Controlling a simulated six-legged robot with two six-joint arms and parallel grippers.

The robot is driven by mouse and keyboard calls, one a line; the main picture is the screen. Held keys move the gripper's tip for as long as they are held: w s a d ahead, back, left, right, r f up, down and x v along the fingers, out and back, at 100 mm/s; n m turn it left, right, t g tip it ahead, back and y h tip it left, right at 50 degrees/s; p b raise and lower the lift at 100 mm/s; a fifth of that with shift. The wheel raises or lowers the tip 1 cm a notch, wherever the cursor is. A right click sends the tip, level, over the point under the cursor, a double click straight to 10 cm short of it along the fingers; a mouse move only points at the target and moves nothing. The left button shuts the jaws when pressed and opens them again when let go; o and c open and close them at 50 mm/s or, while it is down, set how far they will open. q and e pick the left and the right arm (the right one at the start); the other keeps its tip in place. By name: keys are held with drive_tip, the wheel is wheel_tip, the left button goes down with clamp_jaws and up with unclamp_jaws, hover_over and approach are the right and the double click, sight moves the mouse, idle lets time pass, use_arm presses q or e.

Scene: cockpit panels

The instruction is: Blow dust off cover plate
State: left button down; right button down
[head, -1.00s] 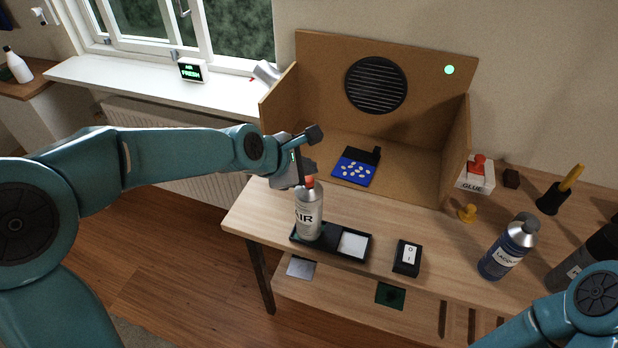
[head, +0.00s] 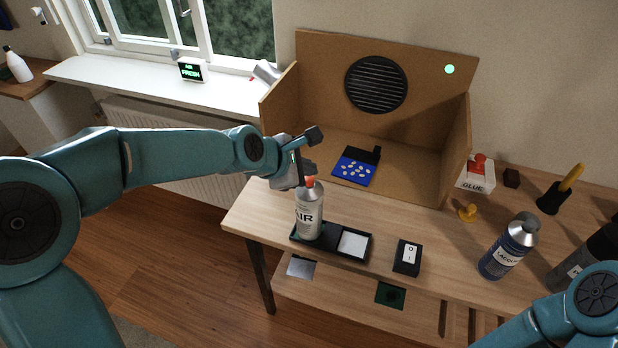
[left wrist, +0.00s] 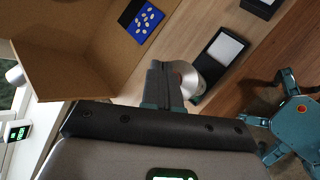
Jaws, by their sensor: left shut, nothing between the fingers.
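A silver can marked AIR (head: 309,218) with a red-orange nozzle stands upright in the left part of a black tray (head: 333,251). A pale square plate (head: 353,244), which looks like the cover plate, lies in the tray's right part. It also shows in the left wrist view (left wrist: 224,48). My left gripper (head: 305,182) is shut and empty at the top of the can, close beside the nozzle. In the left wrist view the closed fingers (left wrist: 160,72) are next to the can's silver top (left wrist: 186,77); I cannot tell whether they touch. My right gripper is out of view.
Behind stands an open wooden booth with a round vent (head: 376,85), a green light (head: 449,69) and a blue piece (head: 354,167). A switch (head: 407,257), a lacquer can (head: 508,247) and a glue box (head: 476,177) stand to the right. A lower shelf runs below.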

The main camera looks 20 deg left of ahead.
use_arm(q)
drive_tip(key=shift+f+b, duration=0.35)
drive_tip(key=shift+f, duration=0.3)
idle(0.6)
idle(0.3)
drive_tip(key=shift+r+p, duration=0.95)
drive_tip(key=shift+p, duration=0.15)
wheel_tip(320, 180, up, 5)
drive_tip(key=p, duration=0.5)
drive_tip(key=shift+p, duration=0.3)
drive_tip(key=shift+s, duration=0.1)
